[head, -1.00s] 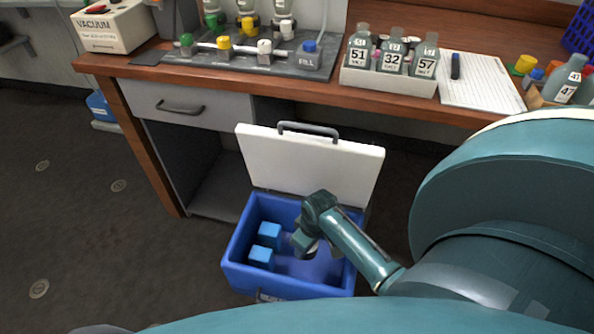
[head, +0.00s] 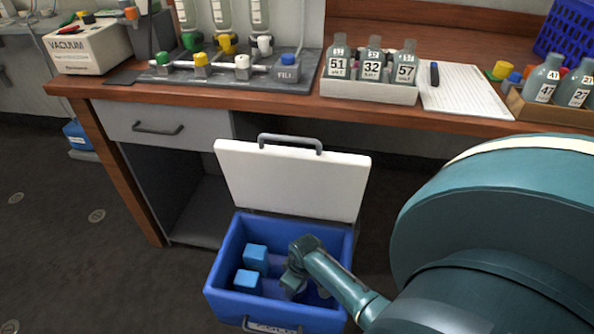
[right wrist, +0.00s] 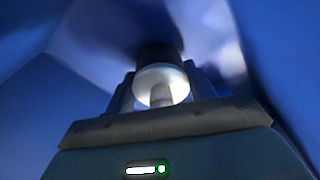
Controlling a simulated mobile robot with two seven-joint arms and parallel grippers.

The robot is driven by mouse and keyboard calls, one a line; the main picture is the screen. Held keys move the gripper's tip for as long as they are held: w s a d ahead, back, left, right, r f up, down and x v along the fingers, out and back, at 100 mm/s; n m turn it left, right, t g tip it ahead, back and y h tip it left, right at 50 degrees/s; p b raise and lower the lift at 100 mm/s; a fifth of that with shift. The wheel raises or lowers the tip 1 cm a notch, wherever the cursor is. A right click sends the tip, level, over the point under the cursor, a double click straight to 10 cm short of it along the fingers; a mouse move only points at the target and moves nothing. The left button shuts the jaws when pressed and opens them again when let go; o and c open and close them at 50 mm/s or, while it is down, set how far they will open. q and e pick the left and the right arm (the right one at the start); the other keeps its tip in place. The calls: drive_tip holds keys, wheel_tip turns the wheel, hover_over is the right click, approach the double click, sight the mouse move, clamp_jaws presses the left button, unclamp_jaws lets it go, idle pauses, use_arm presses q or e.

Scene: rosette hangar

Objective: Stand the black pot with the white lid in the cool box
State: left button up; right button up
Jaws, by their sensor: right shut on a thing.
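The cool box (head: 222,285) is a blue open box on the floor, with its white lid (head: 290,180) raised at the back. My right gripper (head: 294,285) reaches down inside it, right of two light blue blocks. In the right wrist view, the black pot with the white lid (right wrist: 161,84) is between the fingers of my right gripper (right wrist: 165,92), which is shut on it. Blue box walls surround it there. My arm hides the pot in the head view. I cannot tell whether the pot touches the box floor. My left gripper is out of view.
The light blue blocks (head: 256,256) stand at the left inside the box. A wooden bench (head: 300,106) rises behind, bearing a bottle rack (head: 368,90), a paper sheet (head: 460,92) and a vacuum unit (head: 88,48). Dark floor is free left of the box.

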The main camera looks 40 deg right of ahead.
drive_tip(key=shift+f, duration=0.1)
drive_tip(key=o, duration=0.8)
drive_tip(key=shift+o, duration=0.2)
drive_tip(key=r+p, duration=0.1)
drive_tip(key=r, duration=0.2)
drive_tip(key=r+p, duration=0.2)
drive_tip(key=r, duration=0.2)
drive_tip(key=s+r+p, duration=0.1)
drive_tip(key=r, duration=0.2)
drive_tip(key=shift+s+d+r+p, duration=0.1)
drive_tip(key=shift+d+r+p, duration=0.1)
drive_tip(key=shift+r+p, duration=0.15)
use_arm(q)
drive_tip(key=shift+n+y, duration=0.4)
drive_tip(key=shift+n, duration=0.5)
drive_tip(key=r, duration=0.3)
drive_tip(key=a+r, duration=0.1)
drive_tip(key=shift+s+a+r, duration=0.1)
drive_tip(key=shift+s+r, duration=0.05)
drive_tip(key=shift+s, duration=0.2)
use_arm(e)
drive_tip(key=shift+s+r, duration=0.1)
drive_tip(key=shift+r, duration=0.6)
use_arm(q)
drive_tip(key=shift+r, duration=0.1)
